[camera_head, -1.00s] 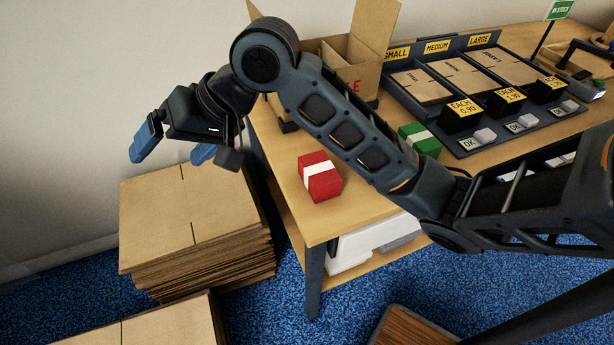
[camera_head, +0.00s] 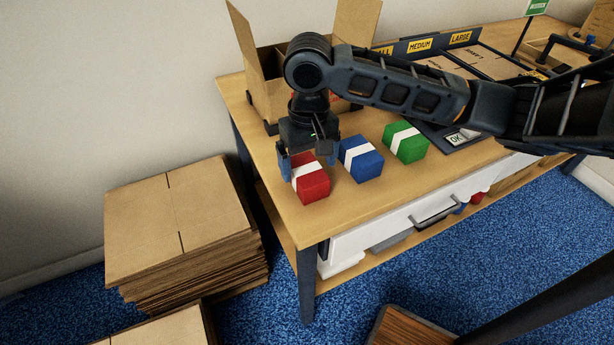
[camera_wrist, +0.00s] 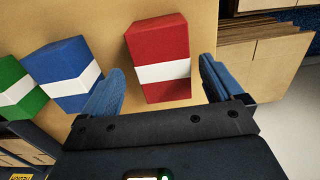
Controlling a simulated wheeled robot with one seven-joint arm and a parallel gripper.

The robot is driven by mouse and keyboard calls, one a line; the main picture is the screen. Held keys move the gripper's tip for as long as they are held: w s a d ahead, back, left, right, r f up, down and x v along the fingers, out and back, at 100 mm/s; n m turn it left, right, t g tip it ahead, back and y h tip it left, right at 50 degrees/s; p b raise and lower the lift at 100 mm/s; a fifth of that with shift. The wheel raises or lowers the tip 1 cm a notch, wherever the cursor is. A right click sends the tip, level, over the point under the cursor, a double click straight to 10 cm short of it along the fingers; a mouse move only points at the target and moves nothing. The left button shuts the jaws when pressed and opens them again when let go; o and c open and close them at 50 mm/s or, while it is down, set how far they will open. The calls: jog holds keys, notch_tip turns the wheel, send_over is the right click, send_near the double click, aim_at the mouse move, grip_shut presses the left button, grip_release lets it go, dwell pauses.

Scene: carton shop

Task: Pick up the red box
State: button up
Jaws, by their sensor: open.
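The red box (camera_head: 313,184) with a white band sits on the wooden table (camera_head: 257,124) near its left front corner. My gripper (camera_head: 304,165) points down right at the red box, in front of part of it in the head view. In the wrist view the red box (camera_wrist: 158,47) lies ahead of and partly between the two blue fingers of my open gripper (camera_wrist: 160,90). A gap shows on each side, the left finger being closer to the blue box. Whether the fingers are low enough to span the box is hard to tell.
A blue box (camera_head: 362,163) stands just right of the red one, then a green box (camera_head: 408,146). An open carton (camera_head: 262,88) stands behind. Flat cardboard stacks (camera_head: 180,222) lie on the floor at left. The table's front edge is close to the red box.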

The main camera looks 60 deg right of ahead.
aim_at(307, 169)
jog(key=shift+a+f, duration=0.15)
jog(key=shift+f, duration=1.6)
jog(key=shift+w, duration=0.1)
jog(key=c, duration=1.1)
jog(key=shift+r, duration=0.1)
